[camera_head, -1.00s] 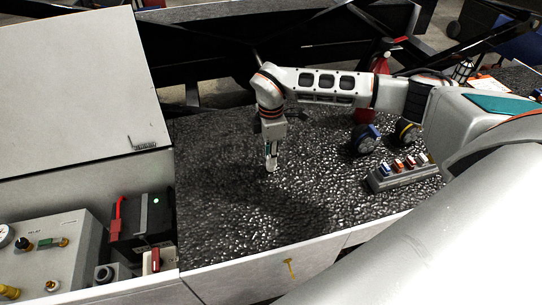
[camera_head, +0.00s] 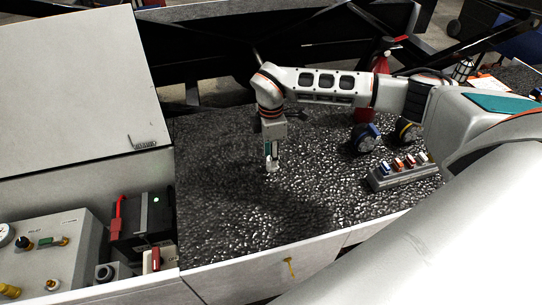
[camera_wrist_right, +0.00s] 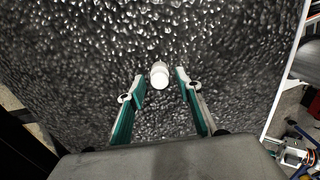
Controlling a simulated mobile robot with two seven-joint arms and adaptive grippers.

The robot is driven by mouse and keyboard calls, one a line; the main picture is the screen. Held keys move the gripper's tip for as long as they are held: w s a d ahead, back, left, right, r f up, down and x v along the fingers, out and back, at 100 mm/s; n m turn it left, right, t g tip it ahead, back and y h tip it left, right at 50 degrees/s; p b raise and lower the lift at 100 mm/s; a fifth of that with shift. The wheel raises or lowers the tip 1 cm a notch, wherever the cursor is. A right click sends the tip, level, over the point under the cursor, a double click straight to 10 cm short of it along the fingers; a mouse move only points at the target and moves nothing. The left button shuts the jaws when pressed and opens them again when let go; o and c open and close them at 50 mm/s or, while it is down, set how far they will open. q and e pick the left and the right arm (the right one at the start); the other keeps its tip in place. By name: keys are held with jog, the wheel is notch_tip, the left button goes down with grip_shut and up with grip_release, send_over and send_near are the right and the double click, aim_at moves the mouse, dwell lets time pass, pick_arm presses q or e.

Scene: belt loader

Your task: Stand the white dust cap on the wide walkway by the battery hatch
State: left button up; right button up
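The white dust cap (camera_wrist_right: 160,75) is on the dark, pebbled walkway (camera_head: 235,225), between the fingertips in the right wrist view. It appears upright, seen from above. My right gripper (camera_head: 271,162) points down over the walkway. Its two fingers are spread, with a visible gap on each side of the cap. In the head view a small white shape at the fingertips is hard to tell from the fingers. The battery hatch (camera_head: 72,85), a large pale lid, is at the left, with a black battery (camera_head: 140,222) in front. My left gripper is not in view.
A grey block with several coloured plugs (camera_head: 402,172) lies at the right, near blue (camera_head: 365,138) and yellow-marked (camera_head: 406,131) round parts. A red bottle-like object (camera_head: 381,68) stands behind my right arm. The walkway's front and left are clear.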

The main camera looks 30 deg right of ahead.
notch_tip(320, 180, up, 5)
jog(key=shift+w+r+b, duration=0.1)
jog(key=shift+b, duration=0.25)
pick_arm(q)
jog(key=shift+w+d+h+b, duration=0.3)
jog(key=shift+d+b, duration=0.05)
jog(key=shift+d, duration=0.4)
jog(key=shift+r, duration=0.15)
pick_arm(e)
notch_tip(320, 180, up, 6)
jog(key=shift+r, duration=0.25)
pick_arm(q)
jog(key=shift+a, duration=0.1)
